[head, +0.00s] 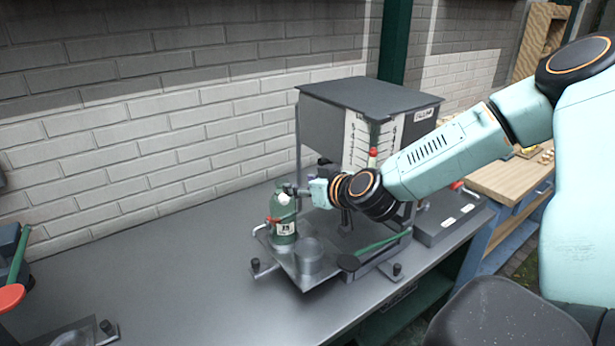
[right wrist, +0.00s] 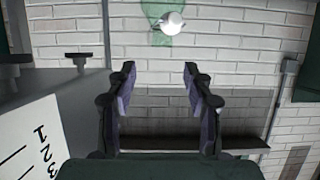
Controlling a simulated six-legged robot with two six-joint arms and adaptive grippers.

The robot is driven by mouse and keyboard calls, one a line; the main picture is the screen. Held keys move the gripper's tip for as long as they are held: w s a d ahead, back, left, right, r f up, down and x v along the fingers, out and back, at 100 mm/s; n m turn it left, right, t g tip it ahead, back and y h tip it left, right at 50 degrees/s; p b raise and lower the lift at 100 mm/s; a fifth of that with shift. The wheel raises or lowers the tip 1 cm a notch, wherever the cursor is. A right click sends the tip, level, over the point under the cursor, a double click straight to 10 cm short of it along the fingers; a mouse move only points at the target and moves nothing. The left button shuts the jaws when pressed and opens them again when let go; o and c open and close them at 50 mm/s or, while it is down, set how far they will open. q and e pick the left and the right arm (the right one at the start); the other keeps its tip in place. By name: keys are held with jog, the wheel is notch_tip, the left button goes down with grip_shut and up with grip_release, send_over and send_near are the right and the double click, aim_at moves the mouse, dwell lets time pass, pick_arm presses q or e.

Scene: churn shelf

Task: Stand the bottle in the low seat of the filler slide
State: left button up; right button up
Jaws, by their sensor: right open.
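A green bottle (head: 284,222) with a white cap and a pale label stands upright at the left end of the filler slide (head: 308,278). A thin rail shows beside its base; I cannot tell whether it is inside a seat. A grey, cup-like round seat (head: 309,256) is on the slide, just right of and in front of the bottle. My right gripper (head: 300,191) is at the height of the bottle's top, close on its right. In the right wrist view its fingers (right wrist: 158,78) are apart and empty, with the bottle's white cap (right wrist: 172,23) beyond the tips. My left gripper is not in view.
The filler's dark-topped housing (head: 370,97) stands behind the slide. A green lever (head: 383,243) with a black end lies along the slide's right side. A red-knobbed lever (head: 10,297) stands at the far left. The grey bench (head: 160,290) between is clear.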

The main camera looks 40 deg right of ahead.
jog(key=s+a+f+g+y+p, duration=0.15)
jog(key=s+a+f+g, duration=0.55)
jog(key=s+a+f, duration=0.75)
jog(key=s+a+f+g, duration=0.1)
jog(key=s+f+g, duration=0.2)
jog(key=s, duration=0.8)
jog(key=s+a+f+g, duration=0.2)
jog(key=s+f, duration=0.5)
jog(key=s, duration=0.4)
jog(key=shift+s+a+g+h, duration=0.15)
jog(key=shift+a+g+h, duration=0.15)
jog(key=shift+g, duration=0.4)
jog(key=shift+d+f, duration=0.1)
jog(key=shift+f, duration=0.1)
